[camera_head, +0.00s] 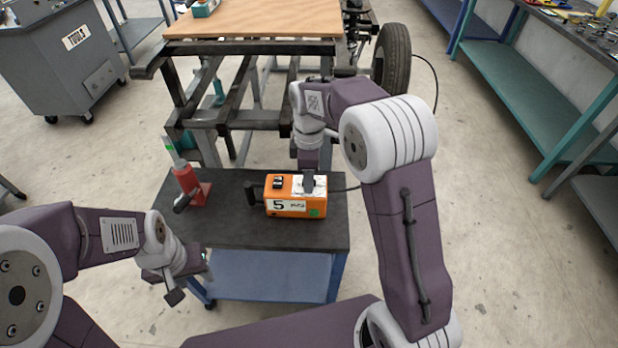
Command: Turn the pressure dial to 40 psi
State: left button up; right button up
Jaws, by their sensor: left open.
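An orange box (290,208) stands on the dark top of a small cart (235,235). Its front label shows a large "5" and small writing that I cannot read surely. A black knob or handle (279,182) shows on the left of its top. My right gripper (308,188) points straight down onto the right part of the box top, over a pale patch. It hides what lies under it, so I cannot make out the dial or whether the fingers grip it. My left gripper (190,281) is open and empty, low beside the cart's front left corner.
A red bottle-like tool (187,182) with a pale upright tip stands on the cart's left part. A dark cable runs right from the box. A metal frame with a wooden board (255,18) and a tire (392,55) stand behind. Teal benches (520,85) line the right.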

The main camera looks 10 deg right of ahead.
grip_shut()
